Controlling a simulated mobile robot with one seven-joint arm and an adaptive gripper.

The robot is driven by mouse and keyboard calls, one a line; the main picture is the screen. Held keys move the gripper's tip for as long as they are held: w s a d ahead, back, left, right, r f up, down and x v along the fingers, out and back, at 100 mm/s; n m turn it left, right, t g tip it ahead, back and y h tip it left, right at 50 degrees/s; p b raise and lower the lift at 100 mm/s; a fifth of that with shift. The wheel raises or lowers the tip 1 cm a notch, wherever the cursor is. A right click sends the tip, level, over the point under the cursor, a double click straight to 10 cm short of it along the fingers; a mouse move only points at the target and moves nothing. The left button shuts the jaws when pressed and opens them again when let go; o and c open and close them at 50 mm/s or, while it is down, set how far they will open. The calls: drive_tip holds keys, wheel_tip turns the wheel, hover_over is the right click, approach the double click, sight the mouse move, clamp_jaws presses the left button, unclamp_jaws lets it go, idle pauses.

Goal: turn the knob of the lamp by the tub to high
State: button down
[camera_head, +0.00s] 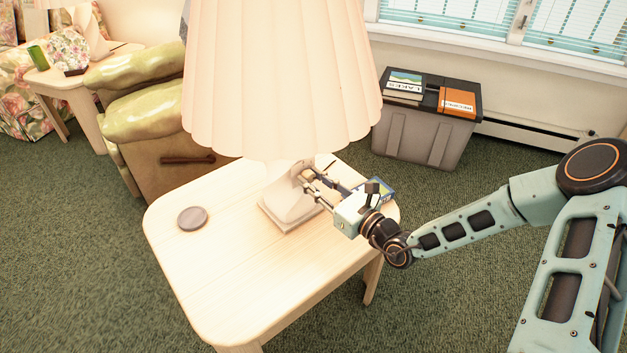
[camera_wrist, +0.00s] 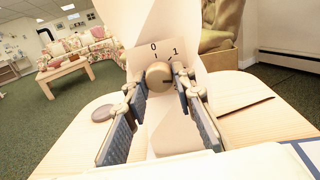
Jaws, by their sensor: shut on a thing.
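The lamp has a large pleated cream shade (camera_head: 275,75) and a pale base (camera_head: 280,205) on a light wooden table (camera_head: 215,275). The grey tub (camera_head: 415,135) with a black lid stands on the floor behind it. In the wrist view the round brassy knob (camera_wrist: 158,72) is on the lamp's pale face, with "0" above it and "1" to the upper right. A dark mark shows on the knob's right side; its exact pointing is hard to tell. My gripper (camera_head: 303,178) reaches the lamp from the right, its fingers on either side of the knob, shut on it.
A dark round disc (camera_head: 192,218) lies on the table left of the lamp. A flat blue-edged item (camera_head: 382,190) lies behind my gripper. Books (camera_head: 457,102) lie on the tub. A green-cushioned armchair (camera_head: 150,110) stands behind the table. Carpet is open at left.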

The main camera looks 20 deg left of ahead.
drive_tip(key=m+p, duration=0.1)
drive_tip(key=p, duration=0.1)
drive_tip(key=shift+r+m+p, duration=0.2)
drive_tip(key=shift+m+p, duration=0.2)
drive_tip(key=m+p, duration=0.2)
drive_tip(key=p, duration=0.1)
drive_tip(key=shift+m, duration=0.3)
drive_tip(key=m+p, duration=0.3)
drive_tip(key=shift+s+f, duration=0.1)
drive_tip(key=shift+f+m+t+p, duration=0.1)
drive_tip(key=shift+m+t+p, duration=0.2)
drive_tip(key=shift+m+p, duration=0.75)
drive_tip(key=shift+a+f+m, duration=0.1)
drive_tip(key=shift+m, duration=0.35)
drive_tip(key=c, duration=1.6)
unclamp_jaws()
